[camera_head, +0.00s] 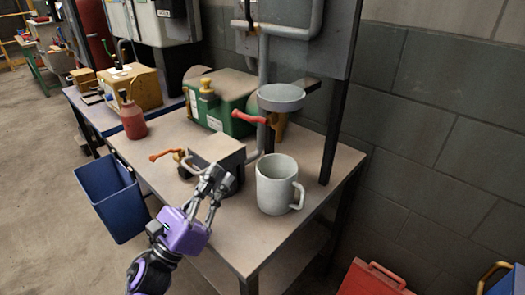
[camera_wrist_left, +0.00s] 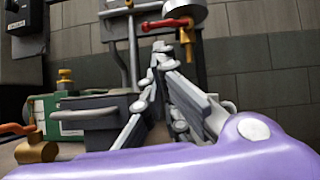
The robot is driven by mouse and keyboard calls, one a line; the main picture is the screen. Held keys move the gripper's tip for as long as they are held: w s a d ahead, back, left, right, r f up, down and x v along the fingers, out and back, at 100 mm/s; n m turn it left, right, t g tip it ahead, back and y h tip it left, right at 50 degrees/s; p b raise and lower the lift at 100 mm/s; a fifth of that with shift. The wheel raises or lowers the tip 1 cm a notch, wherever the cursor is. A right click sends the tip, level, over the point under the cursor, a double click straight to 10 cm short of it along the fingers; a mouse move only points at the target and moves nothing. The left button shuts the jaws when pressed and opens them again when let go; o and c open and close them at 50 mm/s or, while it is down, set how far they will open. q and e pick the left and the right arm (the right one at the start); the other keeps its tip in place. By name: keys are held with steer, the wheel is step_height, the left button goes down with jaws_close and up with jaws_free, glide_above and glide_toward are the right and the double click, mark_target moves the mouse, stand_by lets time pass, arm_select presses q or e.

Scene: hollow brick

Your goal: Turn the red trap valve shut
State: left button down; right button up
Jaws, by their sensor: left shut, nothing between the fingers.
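The red valve handle (camera_head: 249,117) sticks out to the left below a grey round cup (camera_head: 281,97) on a pipe at the back of the workbench. The red handle also shows in the left wrist view (camera_wrist_left: 166,23), near the top and beyond the fingertips. My left gripper (camera_head: 213,178) is shut and empty. It is over the front of the bench, before a grey box (camera_head: 216,152), lower in the picture than the red handle and apart from it. In the left wrist view its fingers (camera_wrist_left: 161,50) point toward the pipe. My right gripper is not in view.
A white mug (camera_head: 276,186) stands right of my gripper. A second, orange-red lever (camera_head: 165,154) on brass fittings is left of the grey box. A green box (camera_head: 222,104) and a red bottle (camera_head: 132,118) stand behind. A blue bin (camera_head: 112,198) hangs at the left edge.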

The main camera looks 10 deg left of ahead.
mark_target(249, 118)
arm_select(q)
steer(key=p+x, duration=0.2)
steer(key=x, duration=0.8)
steer(key=shift+p, duration=0.3)
steer(key=shift+a, duration=0.1)
steer(key=shift+w+a+r+m+g+h+b, duration=0.15)
steer(key=shift+r+m+g+h+b, duration=0.15)
steer(key=shift+r+m+h+b, duration=0.45)
steer(key=shift+f+y, duration=0.1)
steer(key=shift+y, duration=0.15)
